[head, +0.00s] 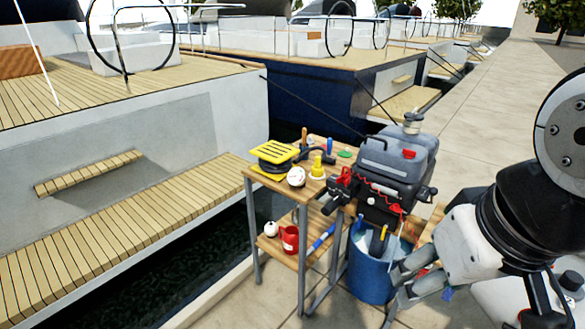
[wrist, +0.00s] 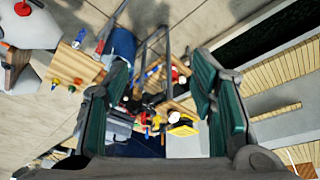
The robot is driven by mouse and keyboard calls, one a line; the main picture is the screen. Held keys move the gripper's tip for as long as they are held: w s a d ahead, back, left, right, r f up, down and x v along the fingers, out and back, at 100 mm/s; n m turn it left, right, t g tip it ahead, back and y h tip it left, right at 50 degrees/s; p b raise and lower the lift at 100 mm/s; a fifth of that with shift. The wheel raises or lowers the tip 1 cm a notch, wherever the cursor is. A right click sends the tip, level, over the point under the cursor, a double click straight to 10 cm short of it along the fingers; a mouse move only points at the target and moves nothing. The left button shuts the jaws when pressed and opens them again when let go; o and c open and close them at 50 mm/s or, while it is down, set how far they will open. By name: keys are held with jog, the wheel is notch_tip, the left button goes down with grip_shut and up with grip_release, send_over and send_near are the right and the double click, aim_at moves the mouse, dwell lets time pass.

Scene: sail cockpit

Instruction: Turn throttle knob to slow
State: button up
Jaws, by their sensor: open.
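A grey and black outboard motor (head: 398,160) stands upright in the middle of the head view, behind a blue bucket (head: 368,278). A dark handle with red parts (head: 340,188) sticks out on its left side. The throttle knob and its markings are too small to make out for certain. My gripper (head: 393,290) is at the lower right in the head view, beside the bucket and below the motor. In the wrist view my gripper (wrist: 158,75) is open and empty, with green pads apart. The motor shows small and partly hidden there (wrist: 118,130).
A wooden workbench (head: 262,182) left of the motor carries a yellow slotted item (head: 273,152), a white ball and several tools. A red mug (head: 289,238) sits on its lower shelf. Moored boats lie at the left. The paved quay (head: 490,110) is clear at upper right.

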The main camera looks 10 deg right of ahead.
jog(key=w+d+f+n+g+h+b, duration=0.2)
jog(key=w+d+f+n+h, duration=0.15)
jog(key=w, duration=0.35)
jog(key=w+d+f+n+g+h+b, duration=0.2)
jog(key=w+d+f+b, duration=0.1)
jog(key=w+f, duration=0.25)
jog(key=n+t+h+b, duration=0.8)
jog(key=n+t, duration=0.5)
jog(key=n, duration=0.6)
send_near(332, 205)
jog(key=shift+y, duration=0.35)
jog(key=b+x, duration=0.1)
jog(key=x, duration=0.3)
jog(key=f+b+x, duration=0.1)
jog(key=x, duration=0.6)
jog(key=shift+w+d+f+b, duration=0.1)
jog(key=shift+w+f+b, duration=0.05)
jog(key=shift+w+b, duration=0.3)
jog(key=c, duration=1.1)
